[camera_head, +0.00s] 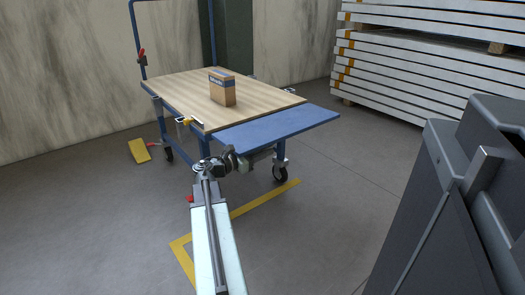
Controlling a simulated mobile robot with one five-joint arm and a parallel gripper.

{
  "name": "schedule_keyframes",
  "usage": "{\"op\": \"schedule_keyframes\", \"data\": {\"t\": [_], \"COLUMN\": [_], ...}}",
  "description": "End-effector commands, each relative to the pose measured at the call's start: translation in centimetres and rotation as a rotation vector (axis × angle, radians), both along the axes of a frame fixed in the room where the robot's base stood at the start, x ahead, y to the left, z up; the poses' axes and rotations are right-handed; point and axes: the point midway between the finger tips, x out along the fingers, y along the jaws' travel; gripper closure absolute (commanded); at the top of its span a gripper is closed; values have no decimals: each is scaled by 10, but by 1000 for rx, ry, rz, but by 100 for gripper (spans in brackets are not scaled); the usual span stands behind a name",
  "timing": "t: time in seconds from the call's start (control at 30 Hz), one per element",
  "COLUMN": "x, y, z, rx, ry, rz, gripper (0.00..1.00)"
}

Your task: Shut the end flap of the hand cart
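The hand cart (172,85) has a wooden top and a blue frame with a tall handle at its far left. Its blue end flap (285,127) is at the near right end, sticking out roughly level with the top. My arm reaches forward from the bottom of the picture. My gripper (234,154) is at the near left corner of the flap, close to its edge. The fingers are small and dark here, and I cannot tell whether they touch the flap or are open.
A small cardboard box (221,89) stands on the cart top. A dark grey bin-like object (450,200) fills the right foreground. Stacked white panels (430,70) stand at the back right. A yellow wedge (139,151) lies on the floor at left. Yellow floor marking (262,200) runs below the flap.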

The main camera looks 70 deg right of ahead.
Motion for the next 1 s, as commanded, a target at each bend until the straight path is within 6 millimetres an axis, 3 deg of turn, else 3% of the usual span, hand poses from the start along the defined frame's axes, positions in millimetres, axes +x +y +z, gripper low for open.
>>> {"op": "schedule_keyframes", "data": {"t": [0.03, 0.13, 1.0], "x": [0, 0, -1], "y": [0, 0, 0], "z": [0, 0, 0], "rx": [0, 0, -1], "ry": [0, 0, -2], "rz": [0, -1, -1], "gripper": [73, 100, 100]}}
